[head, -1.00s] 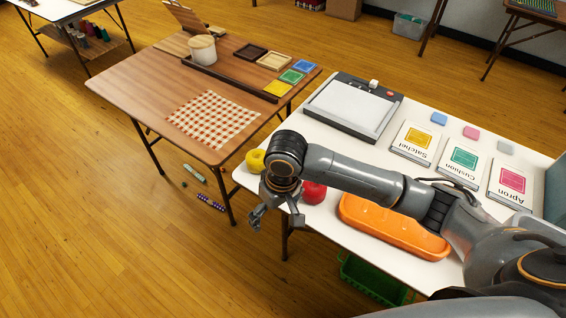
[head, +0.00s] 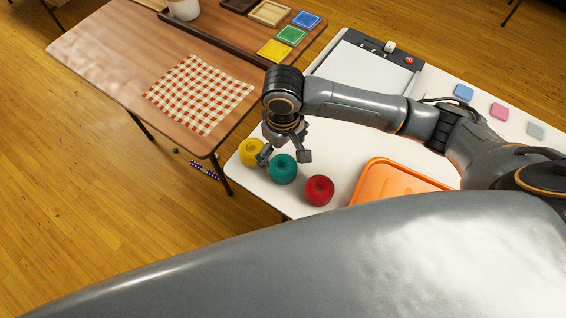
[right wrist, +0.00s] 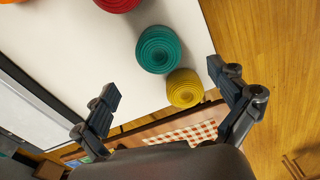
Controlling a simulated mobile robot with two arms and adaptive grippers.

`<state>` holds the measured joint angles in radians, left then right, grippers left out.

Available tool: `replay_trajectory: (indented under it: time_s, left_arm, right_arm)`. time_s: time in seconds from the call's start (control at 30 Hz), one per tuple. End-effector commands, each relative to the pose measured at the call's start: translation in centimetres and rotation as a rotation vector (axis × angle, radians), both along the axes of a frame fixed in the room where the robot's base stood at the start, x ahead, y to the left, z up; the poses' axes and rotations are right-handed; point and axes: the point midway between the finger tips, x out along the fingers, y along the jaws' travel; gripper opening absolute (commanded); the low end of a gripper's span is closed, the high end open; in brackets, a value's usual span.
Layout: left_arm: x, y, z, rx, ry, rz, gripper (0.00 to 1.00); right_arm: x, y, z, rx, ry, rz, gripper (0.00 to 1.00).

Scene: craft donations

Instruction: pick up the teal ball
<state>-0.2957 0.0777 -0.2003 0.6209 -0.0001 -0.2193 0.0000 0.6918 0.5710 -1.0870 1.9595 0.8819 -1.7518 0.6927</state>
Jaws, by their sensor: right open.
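The teal ball (head: 283,169) sits on the white table between a yellow ball (head: 252,152) and a red ball (head: 319,190). My right gripper (head: 284,158) is open and empty above the table corner, its fingers just behind and over the teal ball in the head view. The yellow ball (right wrist: 185,88) is closer to the fingers, and the red ball (right wrist: 117,3) is cut by the top edge. My left gripper is not in view.
An orange tray (head: 372,176) is on the white table (head: 335,150) right of the red ball. A light board (head: 362,72) lies behind. A wooden table (head: 120,60) with a checked cloth (head: 200,95) stands at left. My large grey arm link covers the foreground.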

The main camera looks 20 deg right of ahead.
Motion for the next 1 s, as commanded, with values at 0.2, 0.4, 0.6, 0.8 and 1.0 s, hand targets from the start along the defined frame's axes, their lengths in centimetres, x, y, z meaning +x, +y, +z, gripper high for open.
replay_trajectory:
  time_s: [0.2,0.4,0.6,0.8,1.0]
  left_arm:
    - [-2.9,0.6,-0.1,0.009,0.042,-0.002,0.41]
    - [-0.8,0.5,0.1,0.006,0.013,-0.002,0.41]
    - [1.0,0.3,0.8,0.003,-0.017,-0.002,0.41]
    - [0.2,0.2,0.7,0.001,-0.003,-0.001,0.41]
    - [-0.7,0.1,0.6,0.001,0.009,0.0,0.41]
  right_arm:
    - [0.1,-0.1,-3.8,-0.001,0.0,-0.002,0.97]
    - [0.0,-0.1,-5.1,-0.001,0.0,-0.001,0.97]
    - [0.1,-0.2,-7.9,-0.002,0.0,-0.001,0.97]
    - [0.1,-0.1,-9.8,0.0,-0.001,0.0,0.97]
    - [0.1,-0.1,-9.8,0.0,-0.002,0.0,0.97]
